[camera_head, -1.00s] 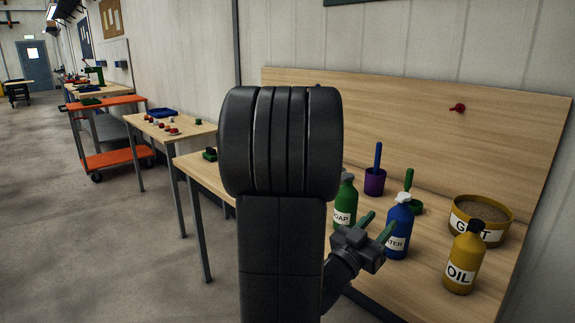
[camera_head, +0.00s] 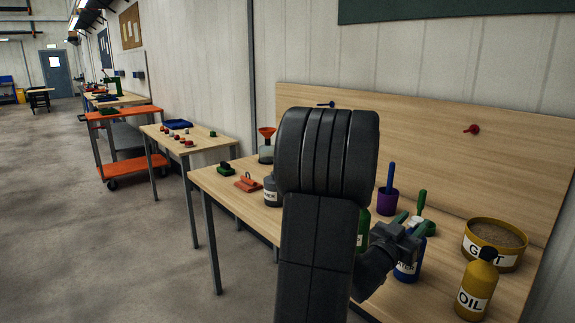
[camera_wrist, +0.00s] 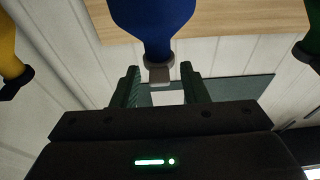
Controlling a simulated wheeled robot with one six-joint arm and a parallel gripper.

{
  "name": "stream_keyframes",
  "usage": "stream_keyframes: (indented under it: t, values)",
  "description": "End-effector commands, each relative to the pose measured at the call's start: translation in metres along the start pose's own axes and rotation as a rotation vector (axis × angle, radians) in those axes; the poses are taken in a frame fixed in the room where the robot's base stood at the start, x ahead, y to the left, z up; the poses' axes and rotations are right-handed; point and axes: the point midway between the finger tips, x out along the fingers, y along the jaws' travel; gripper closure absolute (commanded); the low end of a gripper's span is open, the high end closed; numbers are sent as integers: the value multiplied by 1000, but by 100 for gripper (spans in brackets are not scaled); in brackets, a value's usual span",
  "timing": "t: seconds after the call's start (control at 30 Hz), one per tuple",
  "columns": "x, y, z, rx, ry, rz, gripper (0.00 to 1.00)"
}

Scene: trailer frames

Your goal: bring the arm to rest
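My gripper (camera_head: 413,222) is at the right of the head view, in front of the top of the blue WATER bottle (camera_head: 408,271). In the wrist view, the gripper (camera_wrist: 160,80) is open, with two dark green fingers apart. The blue bottle (camera_wrist: 153,25) appears upside down there, its pale nozzle lined up between the fingers, with gaps on both sides. I cannot tell its depth relative to the fingertips. My arm hides part of the bench and most of the green SOAP bottle (camera_head: 363,230).
A yellow OIL bottle (camera_head: 478,290) and GRIT tub (camera_head: 492,250) stand right of the gripper. A purple cup (camera_head: 387,203) is behind. A red clamp-like thing (camera_head: 248,183) and grey bottle (camera_head: 271,192) are left of my arm. Open floor (camera_head: 90,240) lies at left.

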Motion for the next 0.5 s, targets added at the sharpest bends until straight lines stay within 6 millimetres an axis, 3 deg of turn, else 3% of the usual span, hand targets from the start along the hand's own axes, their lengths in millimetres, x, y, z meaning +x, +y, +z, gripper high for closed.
stream_keyframes:
  t: [0.5]
  values:
    - [-2,0,6,1,31,0,60]
